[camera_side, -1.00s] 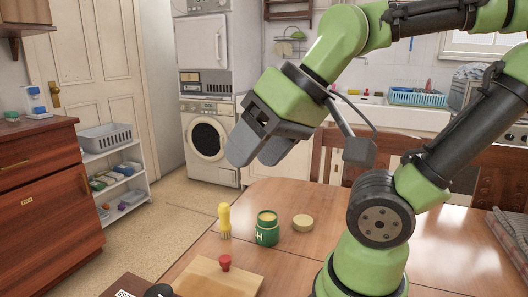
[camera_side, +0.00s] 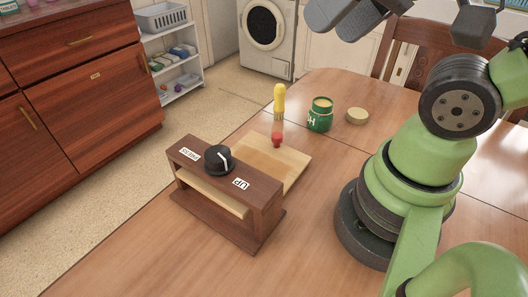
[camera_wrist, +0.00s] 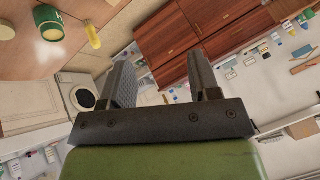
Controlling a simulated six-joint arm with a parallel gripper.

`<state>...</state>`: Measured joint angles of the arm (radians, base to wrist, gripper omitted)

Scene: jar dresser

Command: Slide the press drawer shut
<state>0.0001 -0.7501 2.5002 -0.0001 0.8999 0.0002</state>
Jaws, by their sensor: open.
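The press (camera_side: 262,209) is a dark brown wooden box on the table with a black dial (camera_side: 219,158) on top, a label at the left end and an "UP" label at the right. Its pale wooden drawer (camera_side: 285,165) sticks out from the far side, pulled open. A red knob (camera_side: 277,140) is at the drawer's far end. My gripper (camera_side: 343,18) is high above the table, beyond the press and partly cut off by the top edge. The wrist view shows its two fingers (camera_wrist: 163,72) apart with nothing between them; the press is not visible there.
A yellow brush-like item (camera_side: 279,101), an open green jar (camera_side: 320,115) and a round pale lid (camera_side: 357,116) stand beyond the drawer. A red-brown cabinet (camera_side: 100,90) is at the left. The table is clear in front of the press.

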